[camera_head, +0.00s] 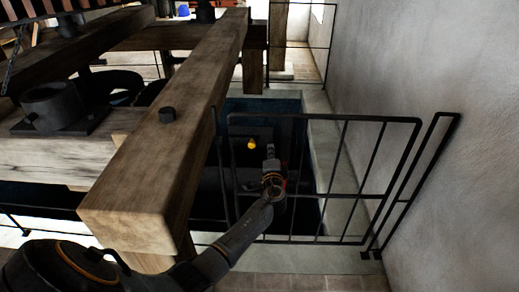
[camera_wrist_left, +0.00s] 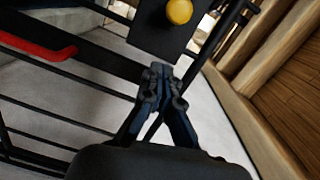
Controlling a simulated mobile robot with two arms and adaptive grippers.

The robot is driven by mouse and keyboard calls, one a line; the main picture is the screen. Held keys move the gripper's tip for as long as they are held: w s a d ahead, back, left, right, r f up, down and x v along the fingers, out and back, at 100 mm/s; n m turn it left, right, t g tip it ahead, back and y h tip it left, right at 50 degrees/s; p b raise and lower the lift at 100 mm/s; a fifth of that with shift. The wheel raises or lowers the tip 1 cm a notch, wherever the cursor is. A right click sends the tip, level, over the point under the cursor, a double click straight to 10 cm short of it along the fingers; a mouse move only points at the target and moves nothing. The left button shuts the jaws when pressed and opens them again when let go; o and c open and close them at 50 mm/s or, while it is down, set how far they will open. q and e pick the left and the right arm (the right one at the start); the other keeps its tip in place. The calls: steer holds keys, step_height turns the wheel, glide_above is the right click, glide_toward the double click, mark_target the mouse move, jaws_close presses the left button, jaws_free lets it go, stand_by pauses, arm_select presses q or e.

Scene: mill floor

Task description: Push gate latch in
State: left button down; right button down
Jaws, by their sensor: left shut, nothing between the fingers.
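The black barred gate (camera_head: 372,190) stands across a gap between a wooden beam and the white wall. A yellow round knob (camera_head: 251,143) sits on a dark plate near the gate's left side. The knob also shows at the top of the left wrist view (camera_wrist_left: 179,11), on its dark plate (camera_wrist_left: 146,32). My left gripper (camera_head: 270,150) is shut and empty, just right of the knob in the head view. In the left wrist view its closed fingertips (camera_wrist_left: 161,72) point toward the plate, below the knob; I see no contact with the knob. My right gripper is out of view.
A thick wooden beam (camera_head: 168,140) runs along the left of my arm. A narrow black rail frame (camera_head: 412,186) stands between the gate and the white wall (camera_head: 430,75). A red bar (camera_wrist_left: 38,47) shows at the left in the wrist view. A dark pit lies behind the gate.

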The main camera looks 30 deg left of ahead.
mark_target(245, 139)
arm_select(q)
steer(key=a, duration=0.1)
steer(key=a+p, duration=0.1)
steer(key=s+a, duration=0.1)
steer(key=a, duration=0.1)
steer(key=shift+a+f, duration=0.1)
steer(key=shift+f, duration=0.2)
steer(key=shift+w, duration=0.1)
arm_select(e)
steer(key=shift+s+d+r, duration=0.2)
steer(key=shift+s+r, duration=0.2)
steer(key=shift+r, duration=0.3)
arm_select(q)
steer(key=s+a, duration=0.2)
steer(key=a, duration=0.1)
steer(key=a+b, duration=0.1)
steer(key=shift+s+a, duration=0.2)
steer(key=shift+s, duration=0.2)
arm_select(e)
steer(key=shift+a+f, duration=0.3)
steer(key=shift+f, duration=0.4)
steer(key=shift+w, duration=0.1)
arm_select(q)
steer(key=shift+w+d, duration=0.1)
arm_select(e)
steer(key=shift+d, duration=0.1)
